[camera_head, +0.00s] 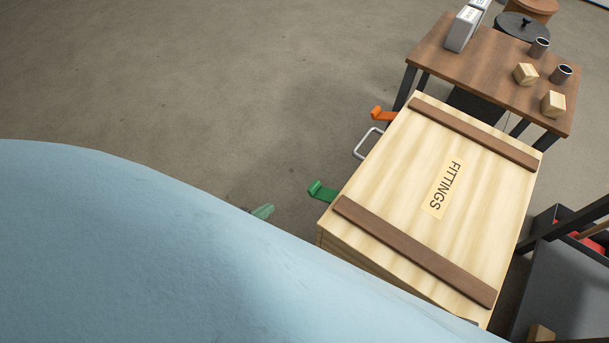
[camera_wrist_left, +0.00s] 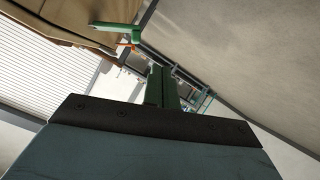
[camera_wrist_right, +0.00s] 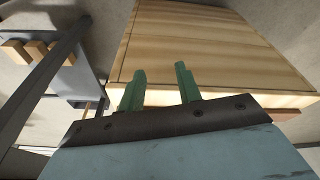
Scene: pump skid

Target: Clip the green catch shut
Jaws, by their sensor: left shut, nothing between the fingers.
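The wooden crate (camera_head: 395,190) has a lid marked FITTINGS. The green catch (camera_head: 322,191) sticks outward from the crate's left side, near the closer lid batten, and its end is turned up. It also shows in the left wrist view (camera_wrist_left: 117,30), ahead of the fingers. My left gripper (camera_head: 263,211) is shut and empty, left of the green catch and apart from it; my blue arm hides the rest of it in the head view. My right gripper (camera_wrist_right: 160,83) is open and empty in front of a crate wall. It is not visible in the head view.
An orange catch (camera_head: 381,114) and a metal handle (camera_head: 366,143) stick out from the same crate side, farther back. A brown table (camera_head: 490,75) with blocks and cups stands behind. A grey bin (camera_head: 560,285) is at the right. The floor left of the crate is clear.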

